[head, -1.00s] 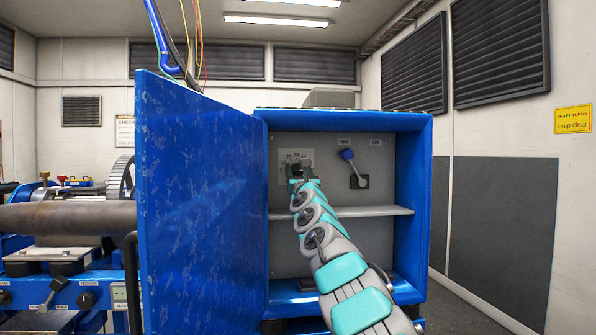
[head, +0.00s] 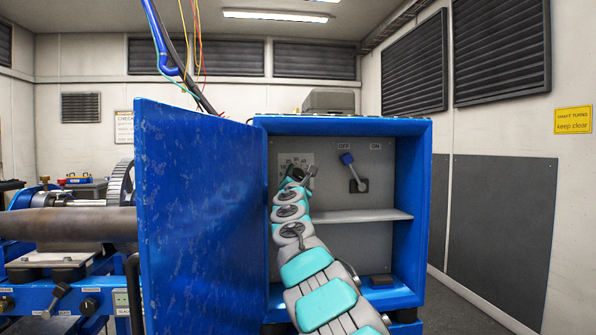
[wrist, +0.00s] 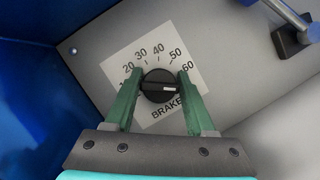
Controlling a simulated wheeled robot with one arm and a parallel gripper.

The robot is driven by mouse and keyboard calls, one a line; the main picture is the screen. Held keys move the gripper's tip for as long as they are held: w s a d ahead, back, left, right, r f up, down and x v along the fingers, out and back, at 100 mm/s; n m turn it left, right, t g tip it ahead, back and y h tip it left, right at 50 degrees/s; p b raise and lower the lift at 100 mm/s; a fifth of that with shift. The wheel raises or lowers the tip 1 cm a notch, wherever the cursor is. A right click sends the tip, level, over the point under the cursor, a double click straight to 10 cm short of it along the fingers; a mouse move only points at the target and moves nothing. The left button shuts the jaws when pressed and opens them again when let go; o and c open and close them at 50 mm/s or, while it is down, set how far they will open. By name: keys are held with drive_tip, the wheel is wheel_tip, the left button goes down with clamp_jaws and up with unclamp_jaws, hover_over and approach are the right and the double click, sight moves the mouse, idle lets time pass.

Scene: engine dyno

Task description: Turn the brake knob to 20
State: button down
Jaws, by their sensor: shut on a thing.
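The brake knob (wrist: 158,86) is a round black knob with a white pointer mark, on a white dial plate (wrist: 117,58) marked 20 to 60 and "BRAKE" in the wrist view. The white mark points right, towards the right finger and a little below the 60. My gripper (wrist: 160,92) has its two green fingers on either side of the knob, shut on it. In the head view my gripper (head: 297,177) is at the dial plate (head: 303,160) inside the blue cabinet and hides the knob. The number below 20 is mostly hidden by the left finger.
A lever with a blue tip (head: 346,158) stands right of the dial, leaning towards OFF. A grey shelf (head: 365,216) runs below. The open blue door (head: 200,200) and the cabinet's right wall (head: 421,210) bound the space. A dark block (head: 381,281) lies on the cabinet floor.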

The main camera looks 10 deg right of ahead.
drive_tip(key=m+g+h, duration=0.1)
drive_tip(key=m, duration=0.3)
drive_tip(key=shift+a, duration=0.1)
drive_tip(key=shift+m+g+h, duration=0.4)
drive_tip(key=shift+m+g, duration=0.1)
drive_tip(key=shift+m, duration=0.4)
drive_tip(key=shift+d, duration=0.2)
drive_tip(key=shift+c, duration=1.2)
unclamp_jaws()
drive_tip(key=shift+s, duration=0.15)
drive_tip(key=b+v, duration=0.3)
drive_tip(key=v, duration=0.4)
drive_tip(key=shift+s, duration=0.3)
drive_tip(key=shift+a+f, duration=0.1)
